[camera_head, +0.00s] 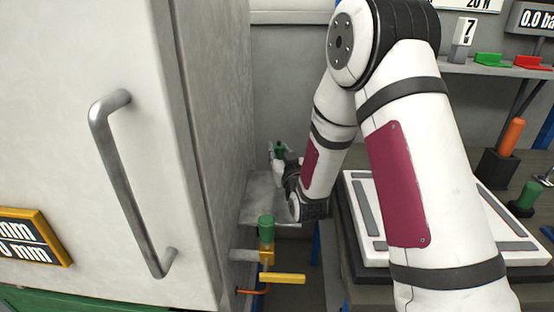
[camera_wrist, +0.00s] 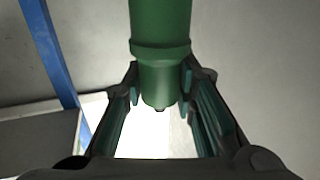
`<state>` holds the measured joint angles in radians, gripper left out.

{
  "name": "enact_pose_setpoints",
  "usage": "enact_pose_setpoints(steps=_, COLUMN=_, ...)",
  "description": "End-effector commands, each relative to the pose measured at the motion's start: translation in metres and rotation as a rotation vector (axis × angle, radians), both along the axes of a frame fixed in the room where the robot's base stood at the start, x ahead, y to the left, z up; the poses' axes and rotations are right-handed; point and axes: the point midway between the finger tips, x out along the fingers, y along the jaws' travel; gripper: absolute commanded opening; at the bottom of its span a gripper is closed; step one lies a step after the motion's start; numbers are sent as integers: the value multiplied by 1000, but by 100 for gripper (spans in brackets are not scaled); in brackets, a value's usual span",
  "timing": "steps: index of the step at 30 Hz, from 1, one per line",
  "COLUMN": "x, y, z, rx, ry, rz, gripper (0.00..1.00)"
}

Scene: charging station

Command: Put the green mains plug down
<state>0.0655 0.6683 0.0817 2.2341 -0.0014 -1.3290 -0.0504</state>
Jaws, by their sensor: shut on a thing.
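The green mains plug (camera_wrist: 160,28) is upright in the wrist view, with a collar and a narrower lower end between the two fingers. My gripper (camera_wrist: 160,88) is shut on it. In the head view my gripper (camera_head: 285,172) is beyond my forearm, over or beside a small pale shelf (camera_head: 262,200). A small green piece (camera_head: 280,150) shows there, probably the plug's upper part. My arm hides most of the gripper. I cannot tell whether the plug touches the surface below.
A large white cabinet with a grey handle (camera_head: 125,190) fills the left. A yellow valve with a green cap (camera_head: 266,228) stands below the shelf. A white tray (camera_head: 350,205) and a screwdriver-like orange handle (camera_head: 511,136) are at right, under a shelf (camera_head: 470,67) with green and red pieces.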

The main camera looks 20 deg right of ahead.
Motion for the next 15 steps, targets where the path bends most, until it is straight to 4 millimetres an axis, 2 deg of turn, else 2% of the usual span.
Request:
enact_pose_setpoints(steps=3, x=20, y=-1, z=-2, rx=0, ry=-2, rz=0, gripper=0)
enact_pose_setpoints(steps=6, x=28, y=-2, z=-3, rx=0, ry=-1, rz=0, gripper=0)
enact_pose_setpoints(steps=10, x=31, y=-2, z=-8, rx=0, ry=0, rz=0, gripper=0)
enact_pose_setpoints(steps=15, x=30, y=-2, z=-31, rx=1, ry=3, rz=0, gripper=0)
